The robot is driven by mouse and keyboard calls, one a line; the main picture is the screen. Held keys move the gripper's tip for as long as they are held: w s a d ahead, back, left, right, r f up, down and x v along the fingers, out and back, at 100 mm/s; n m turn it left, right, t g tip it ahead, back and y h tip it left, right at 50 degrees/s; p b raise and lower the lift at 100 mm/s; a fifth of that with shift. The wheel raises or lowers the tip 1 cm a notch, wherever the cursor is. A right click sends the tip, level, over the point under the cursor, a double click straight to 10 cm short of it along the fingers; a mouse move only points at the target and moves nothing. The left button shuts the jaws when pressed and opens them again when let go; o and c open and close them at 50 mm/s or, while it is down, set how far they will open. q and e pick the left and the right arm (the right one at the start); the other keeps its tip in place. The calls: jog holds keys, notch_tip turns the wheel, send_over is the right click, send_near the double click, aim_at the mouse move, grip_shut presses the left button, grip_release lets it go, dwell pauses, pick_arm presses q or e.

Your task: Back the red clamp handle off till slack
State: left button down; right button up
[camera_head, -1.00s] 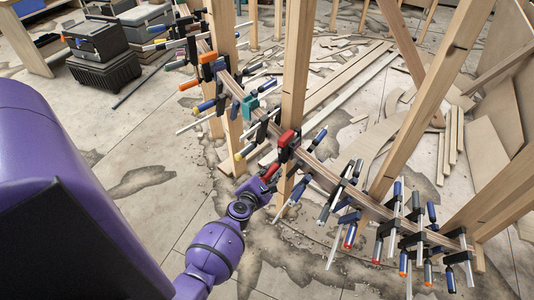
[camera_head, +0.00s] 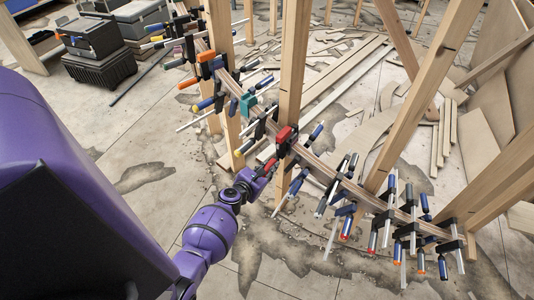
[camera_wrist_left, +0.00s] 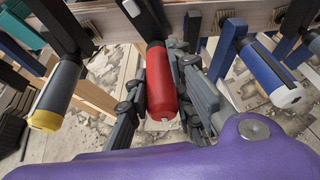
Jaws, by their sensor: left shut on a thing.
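The red clamp handle (camera_wrist_left: 160,85) stands in the middle of the left wrist view, with its end toward me. My left gripper (camera_wrist_left: 165,95) has its dark fingers on both sides of the handle and is shut on it. In the head view, my left gripper (camera_head: 262,172) reaches the clamp from the lower left. The red clamp head (camera_head: 286,138) sits on the curved laminated stringer (camera_head: 325,172) beside a wooden post. My right gripper is not in view.
Several clamps with blue (camera_wrist_left: 268,72), yellow-tipped (camera_wrist_left: 55,95) and other handles crowd both sides along the stringer. Upright wooden posts (camera_head: 295,70) stand along it. Offcuts lie on the floor behind. Tool cases (camera_head: 100,55) stand at the back left. Floor at the front is open.

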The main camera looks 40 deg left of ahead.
pick_arm(q)
jog(key=shift+f, duration=0.1)
dwell(0.3)
jog(key=c, duration=1.8)
grip_release()
jog(key=shift+o, duration=0.9)
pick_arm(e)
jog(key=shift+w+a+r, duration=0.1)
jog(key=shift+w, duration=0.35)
pick_arm(q)
jog(key=shift+s, duration=0.15)
jog(key=v, duration=1.1)
jog(key=shift+s+r, duration=0.2)
jog(key=shift+s, duration=0.15)
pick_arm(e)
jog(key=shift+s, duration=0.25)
